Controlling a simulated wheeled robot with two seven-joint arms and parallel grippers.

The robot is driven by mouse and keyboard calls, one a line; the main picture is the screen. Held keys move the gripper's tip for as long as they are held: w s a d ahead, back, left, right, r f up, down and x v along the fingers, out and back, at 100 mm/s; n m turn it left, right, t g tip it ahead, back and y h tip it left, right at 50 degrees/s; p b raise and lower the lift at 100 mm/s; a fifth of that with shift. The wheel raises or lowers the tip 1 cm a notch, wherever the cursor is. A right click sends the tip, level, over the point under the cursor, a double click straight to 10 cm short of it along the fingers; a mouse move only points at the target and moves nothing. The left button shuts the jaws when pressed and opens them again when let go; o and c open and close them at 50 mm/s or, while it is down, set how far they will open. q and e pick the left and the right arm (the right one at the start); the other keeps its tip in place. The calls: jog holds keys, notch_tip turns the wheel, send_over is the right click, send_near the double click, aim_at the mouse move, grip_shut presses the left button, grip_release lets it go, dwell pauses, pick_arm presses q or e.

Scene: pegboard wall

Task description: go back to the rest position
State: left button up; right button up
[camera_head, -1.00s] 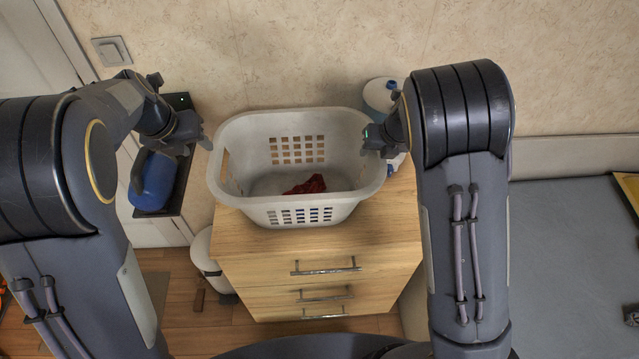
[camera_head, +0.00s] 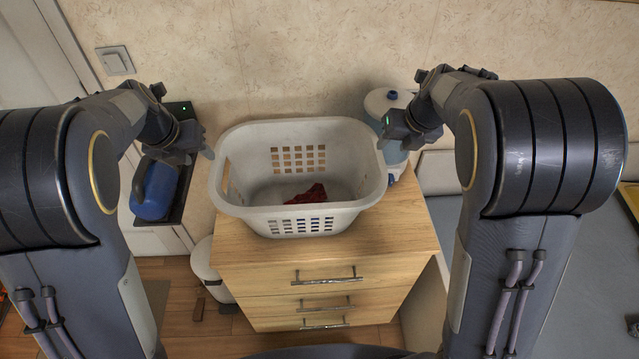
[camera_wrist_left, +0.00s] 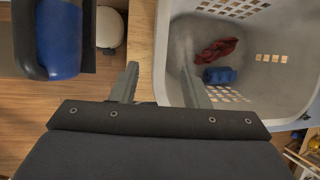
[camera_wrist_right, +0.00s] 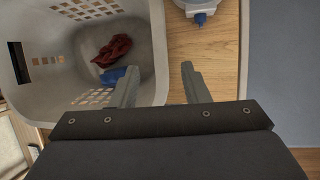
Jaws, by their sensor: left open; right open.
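My left gripper (camera_head: 204,146) is open and empty beside the left rim of a white laundry basket (camera_head: 300,213). In the left wrist view its fingers (camera_wrist_left: 158,88) are apart, over the basket's edge. My right gripper (camera_head: 382,136) is open and empty beside the basket's right rim; its fingers (camera_wrist_right: 160,88) are apart in the right wrist view. The basket stands on a wooden drawer cabinet (camera_head: 315,255). A dark red cloth (camera_head: 308,194) lies inside it. A blue cloth (camera_wrist_left: 218,76) beside the red one shows in the left wrist view.
A blue container (camera_head: 155,190) stands on a dark shelf at the left. A white bin (camera_head: 207,268) is on the floor left of the cabinet. A grey surface (camera_head: 575,260) lies at the right.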

pick_arm(q)
jog(key=s+d+r+m+t+h, duration=0.1)
jog(key=s+r+m, duration=0.1)
jog(key=s+m, duration=2.8)
jog(key=m, duration=0.4)
jog(key=shift+h, duration=0.3)
pick_arm(e)
jog(key=s+a+r+n+t+y, duration=0.1)
jog(key=s+r+n, duration=0.1)
jog(key=s+n, duration=2.8)
jog(key=n, duration=0.4)
jog(key=shift+r+n+y, duration=0.15)
jog(key=shift+n+y, duration=0.25)
jog(key=shift+a, duration=0.1)
